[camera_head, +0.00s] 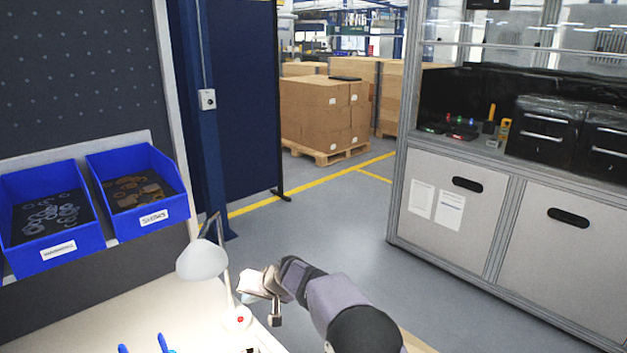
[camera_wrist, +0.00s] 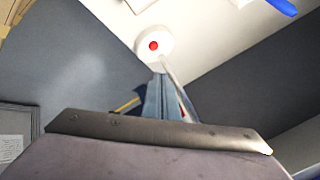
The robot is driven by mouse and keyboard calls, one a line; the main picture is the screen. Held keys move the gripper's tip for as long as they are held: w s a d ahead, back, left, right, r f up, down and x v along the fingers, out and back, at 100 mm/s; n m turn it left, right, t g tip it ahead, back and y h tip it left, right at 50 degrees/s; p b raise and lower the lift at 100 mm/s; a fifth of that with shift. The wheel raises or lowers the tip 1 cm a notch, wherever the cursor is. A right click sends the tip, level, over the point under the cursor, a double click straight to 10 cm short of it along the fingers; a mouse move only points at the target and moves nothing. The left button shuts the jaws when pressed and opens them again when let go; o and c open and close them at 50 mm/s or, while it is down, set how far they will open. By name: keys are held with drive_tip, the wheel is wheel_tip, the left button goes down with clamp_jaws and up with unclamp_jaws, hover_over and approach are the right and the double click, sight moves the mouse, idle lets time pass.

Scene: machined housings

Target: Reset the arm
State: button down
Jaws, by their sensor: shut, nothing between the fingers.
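My gripper (camera_head: 256,284) is at the lower middle of the head view, at the end of my arm, which reaches in from the lower right. It is shut and empty, held near the right edge of the pale worktop (camera_head: 120,322). It is beside the stem of a white desk lamp and appears apart from it. In the wrist view a dark bar and grey body of my own arm fill the lower part. The fingertips are not clear there.
The white desk lamp (camera_head: 203,260) stands close left of my gripper; its red button (camera_wrist: 153,45) shows in the wrist view. Blue bins (camera_head: 140,190) hold small parts at left. Grey cabinets (camera_head: 455,205) stand right. Open floor (camera_head: 335,215) lies between, with boxes (camera_head: 325,112) behind.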

drive_tip(key=s+d+g+h, duration=0.1)
drive_tip(key=s+d+h, duration=0.1)
drive_tip(key=s+d, duration=0.75)
drive_tip(key=s+d+g+h, duration=0.2)
drive_tip(key=s+d, duration=0.4)
drive_tip(key=d, duration=0.7)
drive_tip(key=s+d+g+h, duration=0.1)
drive_tip(key=s+d, duration=0.3)
drive_tip(key=s, duration=0.3)
drive_tip(key=s+d+f, duration=0.1)
drive_tip(key=s+d, duration=0.3)
drive_tip(key=s, duration=0.4)
drive_tip(key=s+d+f+m+g+h, duration=0.1)
drive_tip(key=s+d, duration=0.4)
drive_tip(key=s, duration=0.2)
drive_tip(key=shift+s+g+h, duration=0.25)
drive_tip(key=shift+g+h, duration=0.05)
drive_tip(key=shift+a, duration=0.1)
